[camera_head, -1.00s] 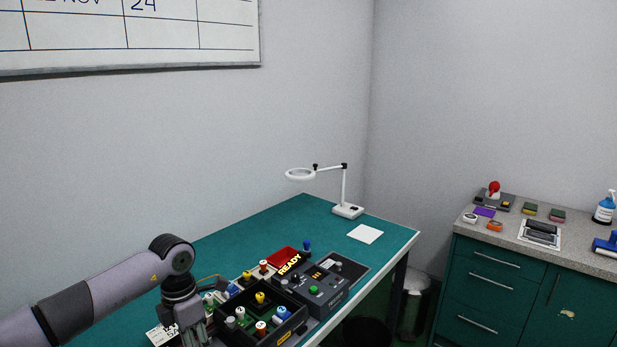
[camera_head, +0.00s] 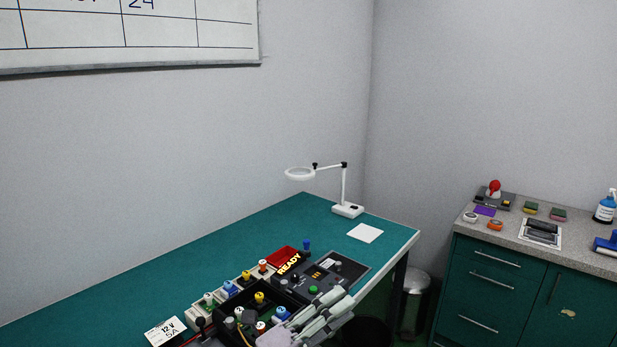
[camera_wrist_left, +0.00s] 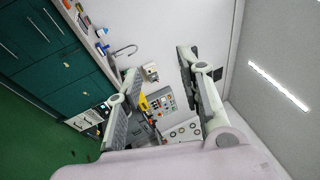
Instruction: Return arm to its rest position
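My left gripper (camera_head: 338,314) is at the bottom of the head view, in front of the near right edge of the bench gear. Its pale fingers point to the right. In the left wrist view the gripper (camera_wrist_left: 157,66) has its two fingers wide apart with nothing held between them. My right arm and gripper are not in view.
A magnifier lamp (camera_head: 347,209) and white paper (camera_head: 365,233) stand farther back. A cabinet (camera_head: 490,290) is at right.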

